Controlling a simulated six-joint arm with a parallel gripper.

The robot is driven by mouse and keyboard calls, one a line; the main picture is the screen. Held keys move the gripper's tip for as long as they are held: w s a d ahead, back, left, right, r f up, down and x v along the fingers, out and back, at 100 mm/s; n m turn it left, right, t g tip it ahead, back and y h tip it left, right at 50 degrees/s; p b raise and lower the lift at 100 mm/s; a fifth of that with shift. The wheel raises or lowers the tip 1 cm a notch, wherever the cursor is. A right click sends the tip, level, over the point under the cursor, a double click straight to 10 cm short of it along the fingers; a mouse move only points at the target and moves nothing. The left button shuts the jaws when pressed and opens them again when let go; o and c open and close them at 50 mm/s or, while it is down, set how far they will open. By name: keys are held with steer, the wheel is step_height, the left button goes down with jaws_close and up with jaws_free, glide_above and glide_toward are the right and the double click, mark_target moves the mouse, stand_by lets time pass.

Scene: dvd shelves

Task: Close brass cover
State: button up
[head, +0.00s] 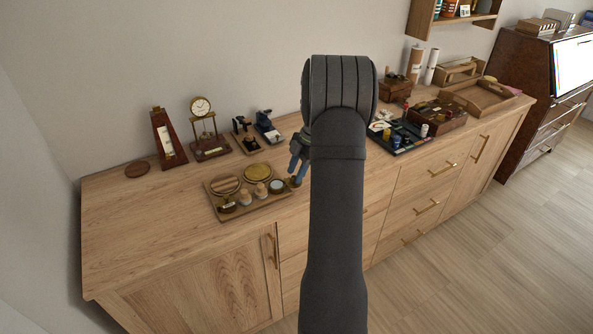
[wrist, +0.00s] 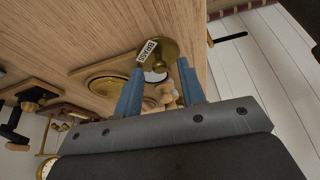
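A round brass cover (wrist: 172,50) with a white label reading BRASS shows in the wrist view, just beyond my fingertips. It looks raised beside a small round case with a pale face (wrist: 155,76); the hinge is not clear. In the head view the pale-faced case (head: 277,186) sits at the right end of a wooden tray (head: 222,215), with a brass edge (head: 295,183) beside it. My gripper (wrist: 162,70) has its two blue fingers apart, with the cover and case seen between and beyond them. In the head view my gripper (head: 297,172) is just above the tray's right end.
The tray also carries a larger brass disc (head: 258,172), a wooden disc (head: 225,185) and small knobbed pieces. A brass clock (head: 205,125), a metronome (head: 168,140) and small black devices stand behind. A dark tray of items (head: 400,138) lies right.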

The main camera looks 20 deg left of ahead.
jaws_close()
